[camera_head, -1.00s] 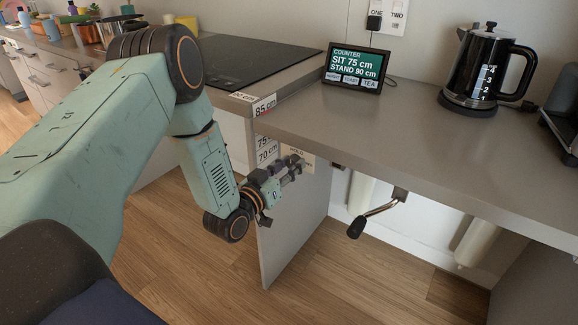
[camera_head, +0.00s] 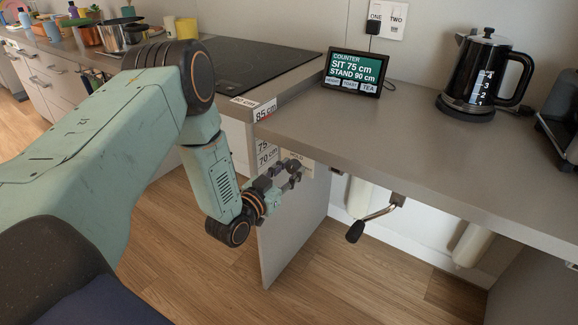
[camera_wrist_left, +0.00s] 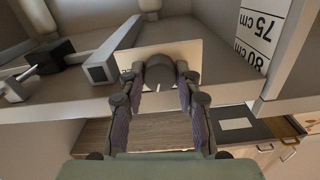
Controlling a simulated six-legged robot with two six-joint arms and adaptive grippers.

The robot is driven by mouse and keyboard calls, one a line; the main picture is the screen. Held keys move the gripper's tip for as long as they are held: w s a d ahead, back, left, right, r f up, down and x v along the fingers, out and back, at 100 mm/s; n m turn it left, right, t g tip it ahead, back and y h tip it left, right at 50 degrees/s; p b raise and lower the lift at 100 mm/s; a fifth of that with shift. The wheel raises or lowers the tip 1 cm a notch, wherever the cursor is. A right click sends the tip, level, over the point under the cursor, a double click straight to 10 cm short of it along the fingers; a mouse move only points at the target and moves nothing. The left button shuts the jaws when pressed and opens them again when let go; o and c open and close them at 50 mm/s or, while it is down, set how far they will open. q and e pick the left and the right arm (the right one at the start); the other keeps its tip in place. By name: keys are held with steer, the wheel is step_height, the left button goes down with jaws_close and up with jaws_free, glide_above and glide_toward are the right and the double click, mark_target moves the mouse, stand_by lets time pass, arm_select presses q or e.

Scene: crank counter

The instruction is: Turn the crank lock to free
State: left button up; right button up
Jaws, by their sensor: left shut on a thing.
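The crank lock is a dark round knob (camera_wrist_left: 160,73) with a pale pointer line, on a light plate (camera_wrist_left: 202,54) in the left wrist view. My left gripper (camera_wrist_left: 160,86) has a finger on each side of the knob and is shut on it. In the head view the left gripper (camera_head: 291,170) is at the grey side panel under the counter and hides most of the knob. The plate (camera_head: 308,167) shows behind it, its lettering too small to read. The crank (camera_head: 372,217), with a black handle, hangs under the counter to the right. My right gripper is not in view.
The grey counter (camera_head: 400,140) overhangs the panel (camera_head: 295,235). On it stand a display (camera_head: 355,72) reading sit 75 cm, stand 90 cm, and a black kettle (camera_head: 480,75). A dark hob (camera_head: 255,70) lies left. The floor below is clear.

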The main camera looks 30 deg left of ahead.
arm_select(q)
steer(key=m+p, duration=0.2)
steer(key=m, duration=0.1)
steer(key=shift+r+m, duration=0.1)
steer(key=shift+m, duration=0.3)
steer(key=m+p, duration=0.2)
steer(key=m, duration=0.1)
steer(key=shift+m, duration=0.3)
steer(key=m+p, duration=0.2)
steer(key=m, duration=0.1)
steer(key=shift+p, duration=0.3)
steer(key=shift+m+p, duration=0.8)
steer(key=shift+m, duration=1)
steer(key=o, duration=1.1)
steer(key=shift+o, duration=0.2)
steer(key=s+a, duration=0.1)
steer(key=s, duration=1.1)
